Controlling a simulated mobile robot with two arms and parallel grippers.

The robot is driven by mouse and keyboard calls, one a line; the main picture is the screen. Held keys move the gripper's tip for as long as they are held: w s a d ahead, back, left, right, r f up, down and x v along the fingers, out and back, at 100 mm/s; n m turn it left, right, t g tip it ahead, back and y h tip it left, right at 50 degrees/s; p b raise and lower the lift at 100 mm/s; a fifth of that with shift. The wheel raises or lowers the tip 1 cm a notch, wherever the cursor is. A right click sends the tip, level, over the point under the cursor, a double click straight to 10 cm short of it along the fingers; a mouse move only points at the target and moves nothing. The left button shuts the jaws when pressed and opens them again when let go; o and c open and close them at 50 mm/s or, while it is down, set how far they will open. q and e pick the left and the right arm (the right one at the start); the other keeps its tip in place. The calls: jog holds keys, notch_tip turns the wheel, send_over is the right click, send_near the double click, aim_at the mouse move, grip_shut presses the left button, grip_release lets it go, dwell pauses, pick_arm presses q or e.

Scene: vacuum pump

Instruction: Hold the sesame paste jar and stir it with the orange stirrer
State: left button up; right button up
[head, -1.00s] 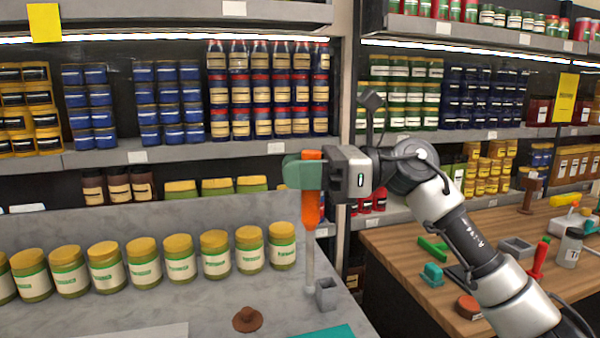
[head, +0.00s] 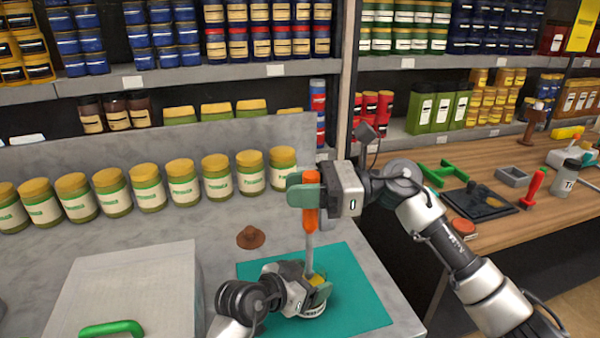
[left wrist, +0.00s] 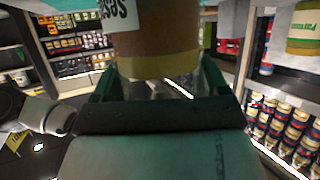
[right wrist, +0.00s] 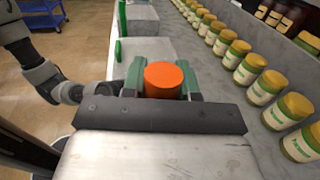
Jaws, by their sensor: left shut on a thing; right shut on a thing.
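My right gripper (head: 305,190) is shut on the orange stirrer (head: 310,218) and holds it upright. The orange top of its handle (right wrist: 165,80) shows between the fingers in the right wrist view. The stirrer's grey shaft points down to my left gripper (head: 317,287), which is low over the teal mat (head: 363,285). In the head view only a yellow bit of the jar (head: 316,280) shows. I cannot tell whether the shaft tip is inside it.
A row of yellow-lidded jars (head: 182,183) stands along the back of the grey counter. A brown hat-shaped piece (head: 251,238) lies behind the mat. A grey box (head: 125,300) with a green handle stands at left. A wooden bench (head: 500,190) with tools is at right.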

aim_at(314, 225)
notch_tip(314, 225, down, 7)
jog(key=shift+r, duration=0.15)
dwell(0.4)
jog(key=shift+a, duration=0.2)
dwell(0.8)
jog(key=shift+s+a, duration=0.25)
jog(key=shift+a, duration=0.3)
jog(key=shift+d, duration=0.1)
jog(key=shift+s+d, duration=0.25)
jog(key=shift+d, duration=0.2)
jog(key=shift+s+d, duration=0.2)
jog(key=shift+d, duration=0.25)
jog(key=shift+w, duration=0.1)
